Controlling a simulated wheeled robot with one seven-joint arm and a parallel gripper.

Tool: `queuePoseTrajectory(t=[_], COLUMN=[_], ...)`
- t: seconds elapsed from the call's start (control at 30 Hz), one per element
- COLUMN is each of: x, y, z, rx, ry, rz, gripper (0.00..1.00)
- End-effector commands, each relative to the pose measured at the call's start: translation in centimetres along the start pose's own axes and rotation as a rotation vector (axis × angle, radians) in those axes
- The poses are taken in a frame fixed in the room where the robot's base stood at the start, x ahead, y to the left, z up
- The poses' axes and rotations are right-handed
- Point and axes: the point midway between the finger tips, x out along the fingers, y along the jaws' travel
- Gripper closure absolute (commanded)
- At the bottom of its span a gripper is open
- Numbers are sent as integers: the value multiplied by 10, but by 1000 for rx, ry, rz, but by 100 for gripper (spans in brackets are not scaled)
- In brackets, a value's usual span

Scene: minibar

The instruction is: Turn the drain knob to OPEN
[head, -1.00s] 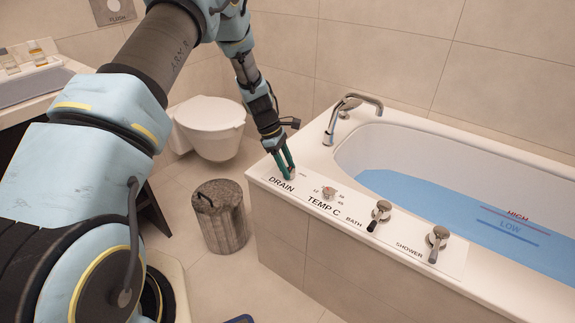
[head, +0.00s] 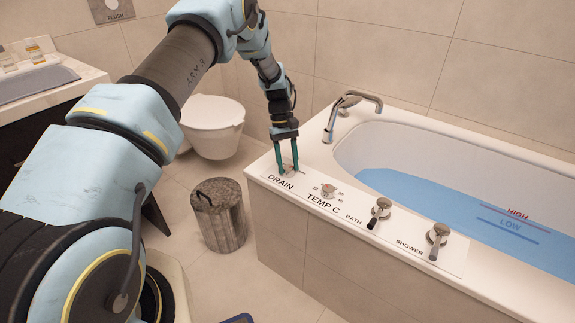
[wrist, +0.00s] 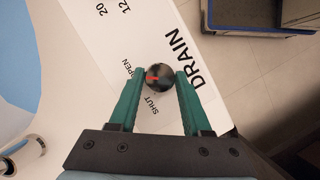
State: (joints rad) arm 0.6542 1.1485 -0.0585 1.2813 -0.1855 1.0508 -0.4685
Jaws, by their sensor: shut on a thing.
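The drain knob (wrist: 165,84) is a small dark round knob on the white tub-rim panel, beside the DRAIN lettering. It stands between the two green fingers of my gripper (wrist: 160,76), which are shut on it. A red mark on the knob points left in the wrist view, towards the side of the OPEN label (wrist: 128,69). The SHUT label (wrist: 150,106) lies below it in that view. In the head view my gripper (head: 286,170) points down at the panel's left end, and the knob is hard to make out between the fingers.
The temperature knob (head: 328,191), bath lever (head: 380,209) and shower lever (head: 437,236) sit further right along the panel. A curved faucet (head: 350,104) rises behind. The tub holds blue water (head: 440,205). A bin (head: 219,217) stands on the floor at left.

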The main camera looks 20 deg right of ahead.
Motion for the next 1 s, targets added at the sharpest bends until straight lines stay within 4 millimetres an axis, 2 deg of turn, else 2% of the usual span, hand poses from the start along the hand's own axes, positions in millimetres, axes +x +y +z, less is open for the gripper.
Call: queuePoseTrajectory(t=[0.4,0.93,0.97,1.0], x=[0,0,0,0], y=[1,0,0,1], z=[-1,-1,-1,-1], rx=[162,181,181,181], ry=[1,2,2,2], rz=[-68,-76,-76,-76], gripper=[100,100,49,45])
